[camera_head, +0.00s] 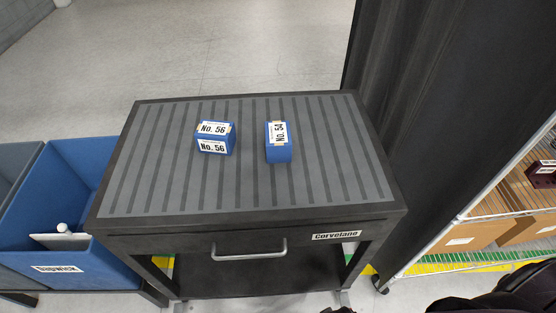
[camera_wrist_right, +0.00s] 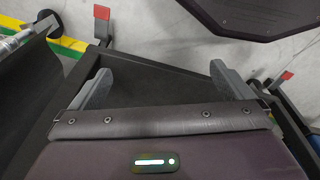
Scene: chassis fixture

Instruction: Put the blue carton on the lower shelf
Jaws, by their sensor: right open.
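Two small blue cartons stand apart on the ribbed grey top of the cart (camera_head: 330,200) in the head view. The left carton (camera_head: 216,138) has white labels reading No. 56; the right carton (camera_head: 278,152) has one reading No. 54. The dark lower shelf (camera_head: 260,284) shows below the drawer and looks bare where visible. My right gripper (camera_wrist_right: 160,78) is open and empty in the right wrist view, its two grey fingers wide apart. A dark flat surface, apparently the lower shelf, lies beyond them. My left gripper is not in view.
A blue bin (camera_head: 75,170) with white items stands left of the cart. A dark curtain (camera_head: 420,130) hangs at right, beside a wire rack with cardboard boxes (camera_head: 466,237). The cart's drawer handle (camera_head: 249,254) sticks out in front. Much of the cart top is clear.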

